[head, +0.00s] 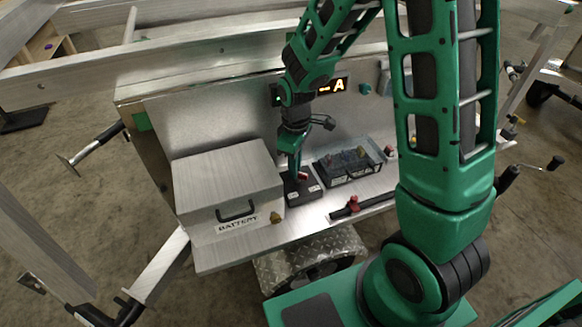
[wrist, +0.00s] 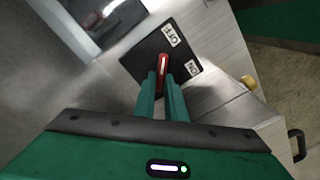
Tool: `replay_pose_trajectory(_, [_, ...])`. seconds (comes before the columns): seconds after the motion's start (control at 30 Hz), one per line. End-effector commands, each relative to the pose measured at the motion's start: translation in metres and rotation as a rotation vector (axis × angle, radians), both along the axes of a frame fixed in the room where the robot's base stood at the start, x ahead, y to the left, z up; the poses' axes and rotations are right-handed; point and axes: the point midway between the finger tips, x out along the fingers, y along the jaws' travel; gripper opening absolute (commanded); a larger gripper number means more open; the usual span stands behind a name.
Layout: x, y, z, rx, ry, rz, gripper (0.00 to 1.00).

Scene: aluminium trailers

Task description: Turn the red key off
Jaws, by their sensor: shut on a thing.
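The red key (wrist: 164,66) stands on a black switch plate (wrist: 137,62) with white OFF and ON labels. In the wrist view its long side runs nearly up and down; the OFF label (wrist: 170,36) is above it and the ON label (wrist: 192,68) is to its right. My gripper (wrist: 160,82) has its two green fingers on either side of the key and is shut on it. In the head view, my gripper (head: 292,172) reaches down to the plate (head: 301,192), and part of the red key (head: 303,176) shows beside the fingers.
A metal battery box (head: 225,180) with a black handle stands close left of the plate. A clear-lidded black case (head: 348,168) is close on the right. A red-handled black bar (head: 362,206) lies along the shelf's front. A lit display (head: 332,87) shows "A" behind my arm.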

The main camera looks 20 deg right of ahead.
Motion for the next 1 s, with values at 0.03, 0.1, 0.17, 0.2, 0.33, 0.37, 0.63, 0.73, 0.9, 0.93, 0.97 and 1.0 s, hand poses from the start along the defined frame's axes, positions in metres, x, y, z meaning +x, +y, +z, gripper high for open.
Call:
replay_pose_trajectory(0.03, [0.006,0.000,0.002,0.001,-0.015,0.003,0.00])
replay_pose_trajectory(0.1, [0.006,0.000,0.002,0.002,-0.016,0.005,0.00])
replay_pose_trajectory(0.17, [0.006,0.000,0.003,0.002,-0.016,0.005,0.00])
replay_pose_trajectory(0.2, [0.006,0.000,0.003,0.001,-0.015,0.005,0.00])
replay_pose_trajectory(0.33, [0.006,0.000,0.003,0.001,-0.015,0.005,0.00])
replay_pose_trajectory(0.37, [0.006,0.000,0.003,0.001,-0.015,0.005,0.00])
replay_pose_trajectory(0.63, [0.003,0.000,0.001,0.000,-0.008,0.005,0.30])
replay_pose_trajectory(0.73, [0.002,0.000,0.001,0.001,-0.006,0.005,0.30])
replay_pose_trajectory(0.9, [0.002,0.000,0.008,0.001,-0.006,0.005,0.30])
replay_pose_trajectory(0.93, [0.002,0.000,0.011,0.000,-0.007,0.005,0.30])
replay_pose_trajectory(0.97, [0.003,0.000,0.015,0.001,-0.008,0.005,0.30])
replay_pose_trajectory(1.0, [0.003,0.000,0.021,0.000,-0.008,0.005,0.30])
